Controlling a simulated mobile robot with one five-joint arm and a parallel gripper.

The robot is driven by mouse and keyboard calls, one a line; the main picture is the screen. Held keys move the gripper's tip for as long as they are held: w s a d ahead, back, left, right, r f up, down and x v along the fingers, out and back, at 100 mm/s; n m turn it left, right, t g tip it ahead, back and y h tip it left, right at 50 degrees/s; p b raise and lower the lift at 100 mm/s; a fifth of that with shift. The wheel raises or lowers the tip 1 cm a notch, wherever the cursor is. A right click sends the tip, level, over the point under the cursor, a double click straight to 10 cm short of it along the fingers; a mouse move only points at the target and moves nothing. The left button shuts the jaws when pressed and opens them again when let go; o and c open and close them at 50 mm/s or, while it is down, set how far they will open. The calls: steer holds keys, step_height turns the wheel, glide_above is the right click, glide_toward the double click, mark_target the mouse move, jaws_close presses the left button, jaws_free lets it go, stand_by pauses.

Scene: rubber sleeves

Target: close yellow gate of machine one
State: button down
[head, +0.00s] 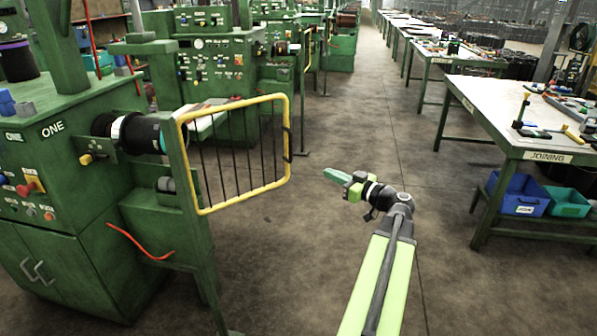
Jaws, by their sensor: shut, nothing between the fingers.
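The yellow gate (238,208) is a yellow-framed panel with dark vertical bars. It hangs on a green post at the front of machine one (95,178), the green machine marked ONE at the left. The gate stands swung out from the machine into the aisle, with a dark handle on its free right edge. My gripper (330,174) has green fingers and is shut and empty. In the picture it is to the right of the gate's free edge, with floor showing between them.
A white-topped table marked JOINING (545,156) stands at the right, with a blue bin (519,194) and a teal bin (568,203) below. More green machines line the left side behind. A red hose (140,243) hangs by machine one. The concrete aisle (345,110) is clear.

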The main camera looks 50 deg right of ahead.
steer(key=w, duration=1.4)
steer(key=shift+w+a, duration=0.15)
